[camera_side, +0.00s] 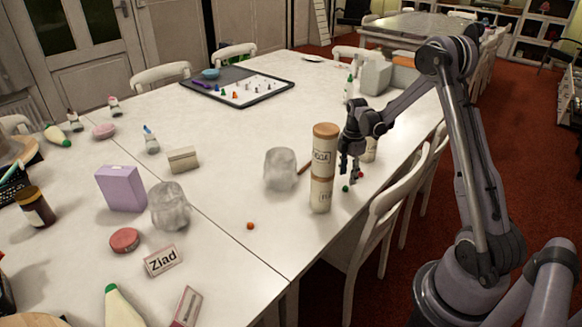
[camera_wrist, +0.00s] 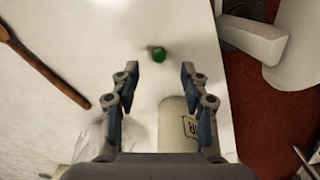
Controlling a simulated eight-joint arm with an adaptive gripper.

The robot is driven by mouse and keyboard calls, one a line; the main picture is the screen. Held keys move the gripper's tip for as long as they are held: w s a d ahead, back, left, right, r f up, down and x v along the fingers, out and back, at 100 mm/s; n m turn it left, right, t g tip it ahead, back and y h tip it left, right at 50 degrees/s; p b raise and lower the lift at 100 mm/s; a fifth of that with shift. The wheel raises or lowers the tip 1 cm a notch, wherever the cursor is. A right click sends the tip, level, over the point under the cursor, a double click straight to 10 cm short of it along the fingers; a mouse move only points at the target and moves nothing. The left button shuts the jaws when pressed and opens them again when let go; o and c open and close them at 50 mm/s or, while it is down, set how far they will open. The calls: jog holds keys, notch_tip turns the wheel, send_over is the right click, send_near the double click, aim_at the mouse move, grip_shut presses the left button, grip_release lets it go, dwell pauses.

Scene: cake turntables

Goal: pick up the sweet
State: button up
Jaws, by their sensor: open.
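A small round green sweet (camera_wrist: 159,54) lies on the white table in the wrist view, just beyond my fingertips and roughly centred between them. It also shows in the side view (camera_side: 345,188), below my gripper (camera_side: 350,178). My gripper is open and empty, pointing down, with a clear gap between its fingers in the wrist view (camera_wrist: 160,75). The sweet is apart from both fingers. A small red thing (camera_side: 359,175) shows beside the gripper in the side view; what it is cannot be told.
Stacked labelled canisters (camera_side: 323,165) stand close left of my gripper, with a glass-like jar (camera_side: 280,169) farther left. A wooden spoon (camera_wrist: 45,66) lies on the table. White chairs (camera_side: 375,235) line the near table edge. A small orange piece (camera_side: 250,226) lies in open space.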

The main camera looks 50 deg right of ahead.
aim_at(347, 183)
jog(key=shift+f, duration=2.25)
jog(key=c, duration=0.8)
